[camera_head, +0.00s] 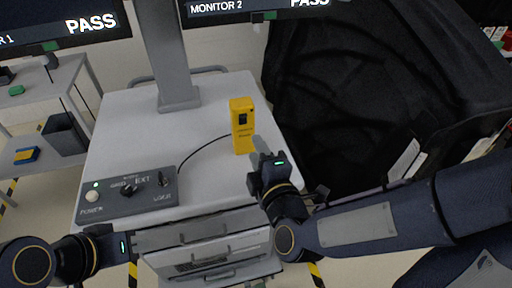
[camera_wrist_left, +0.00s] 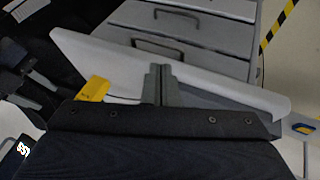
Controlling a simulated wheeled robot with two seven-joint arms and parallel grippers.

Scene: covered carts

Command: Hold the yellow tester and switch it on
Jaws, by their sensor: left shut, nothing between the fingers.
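The yellow tester (camera_head: 242,124) stands upright on the white cart top, with a dark patch on its face. A black cable runs from it to the grey control box (camera_head: 125,193). The tester also shows partly in the left wrist view (camera_wrist_left: 95,90). My right gripper (camera_head: 268,168) is just in front and to the right of the tester, apart from it; its finger opening is not clear. My left gripper (camera_wrist_left: 160,80) is shut and empty, low at the cart's front left near the control box, away from the tester.
The cart top (camera_head: 215,185) is mostly clear around the tester. Drawers (camera_head: 215,255) are below its front edge. A grey monitor post (camera_head: 170,60) rises at the back. A large black covered shape (camera_head: 340,100) stands on the right. A side table (camera_head: 45,95) is at left.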

